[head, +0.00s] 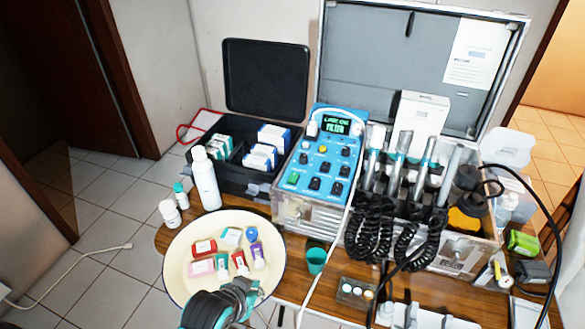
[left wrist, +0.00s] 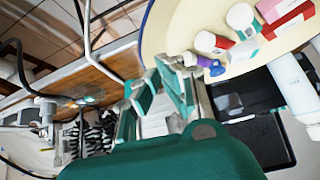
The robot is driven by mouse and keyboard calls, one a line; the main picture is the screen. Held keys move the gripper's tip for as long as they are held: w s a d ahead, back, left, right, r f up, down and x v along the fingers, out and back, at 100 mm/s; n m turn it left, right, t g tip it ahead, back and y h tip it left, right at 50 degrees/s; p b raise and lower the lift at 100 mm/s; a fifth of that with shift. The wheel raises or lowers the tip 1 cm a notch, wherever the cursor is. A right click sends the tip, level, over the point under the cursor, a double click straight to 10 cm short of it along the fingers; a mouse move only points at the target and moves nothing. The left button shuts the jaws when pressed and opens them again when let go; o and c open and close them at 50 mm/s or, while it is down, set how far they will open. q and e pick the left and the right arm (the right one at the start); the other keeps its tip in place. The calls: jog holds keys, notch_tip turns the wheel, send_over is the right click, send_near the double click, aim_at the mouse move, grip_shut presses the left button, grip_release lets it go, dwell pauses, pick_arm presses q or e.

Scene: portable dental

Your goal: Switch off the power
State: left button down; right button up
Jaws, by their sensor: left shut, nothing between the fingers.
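The dental unit's blue control panel (head: 325,155) stands in the open case, with a small lit display reading FILTER at its top. Several dark knobs and switches sit on it, and a green switch (head: 293,177) is at its lower left. Whether this switch is on or off is too small to tell. My left gripper (head: 246,293) is at the bottom of the head view, over the near edge of the round tray and well below the panel. Its teal-padded fingers (left wrist: 162,92) show in the left wrist view, shut with nothing held. My right gripper is not seen.
The cream round tray (head: 178,270) holds several small coloured boxes and bottles. A white bottle (head: 205,180) stands beside a black open case (head: 265,80). A pale cable hangs down past the panel's right side. Coiled black hoses (head: 370,232) and handpieces lie right of the panel.

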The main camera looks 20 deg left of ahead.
pick_arm(q)
jog(key=w+r+n+t, duration=0.1)
jog(key=w+r+t, duration=0.8)
jog(key=w+r, duration=0.8)
jog(key=shift+w+t, duration=0.3)
jog(key=shift+w, duration=0.1)
jog(key=p, duration=0.2)
send_over(293, 181)
jog(key=s, duration=0.1)
jog(key=shift+a+f, duration=0.1)
jog(key=shift+f, duration=0.2)
jog(key=f, duration=0.1)
jog(key=w+f, duration=0.1)
jog(key=f, duration=0.1)
jog(key=shift+f, duration=0.6)
